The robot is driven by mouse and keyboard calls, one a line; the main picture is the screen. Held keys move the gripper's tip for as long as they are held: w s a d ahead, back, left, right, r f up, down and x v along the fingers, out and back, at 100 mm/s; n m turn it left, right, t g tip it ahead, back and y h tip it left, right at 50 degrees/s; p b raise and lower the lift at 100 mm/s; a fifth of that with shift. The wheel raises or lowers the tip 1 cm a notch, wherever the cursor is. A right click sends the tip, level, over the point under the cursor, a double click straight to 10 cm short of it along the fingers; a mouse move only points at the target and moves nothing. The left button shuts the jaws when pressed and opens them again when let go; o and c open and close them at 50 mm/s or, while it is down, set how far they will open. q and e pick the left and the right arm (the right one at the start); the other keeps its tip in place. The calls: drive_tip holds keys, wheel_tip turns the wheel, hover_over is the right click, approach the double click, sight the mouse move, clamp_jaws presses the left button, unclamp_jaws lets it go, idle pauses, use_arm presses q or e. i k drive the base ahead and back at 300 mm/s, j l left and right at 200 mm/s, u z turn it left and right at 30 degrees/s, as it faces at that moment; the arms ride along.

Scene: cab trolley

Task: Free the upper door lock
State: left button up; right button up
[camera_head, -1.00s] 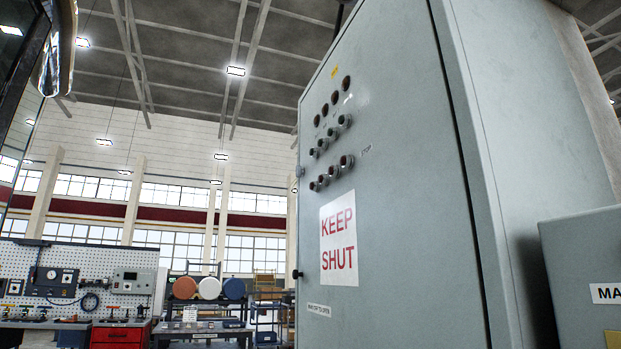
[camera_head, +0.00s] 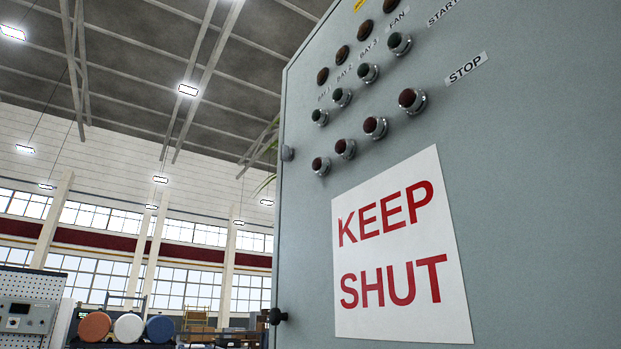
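The grey cabinet door (camera_head: 560,190) fills the right half of the view, seen close and from below. A black knob (camera_head: 277,316) sits lower on the same edge. The door looks shut. Neither of my grippers is in view.
Rows of lamps and buttons (camera_head: 375,127) stick out from the door above a white KEEP SHUT sign (camera_head: 400,250). Far behind at left are orange, white and blue round things (camera_head: 127,327) and a pegboard wall (camera_head: 35,285). The space left of the cabinet looks open.

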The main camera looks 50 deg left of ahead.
sight(286, 154)
drive_tip(key=j+z, duration=0.2)
drive_tip(key=j, duration=0.3)
drive_tip(key=j+z, duration=0.15)
drive_tip(key=j, duration=0.35)
drive_tip(key=j+z, duration=0.2)
drive_tip(key=j, duration=0.3)
drive_tip(key=j+z, duration=0.2)
drive_tip(key=j, duration=0.25)
drive_tip(key=k+j+z, duration=0.15)
drive_tip(key=j, duration=0.35)
drive_tip(key=k+j+z, duration=0.2)
drive_tip(key=j, duration=0.25)
drive_tip(key=i, duration=0.1)
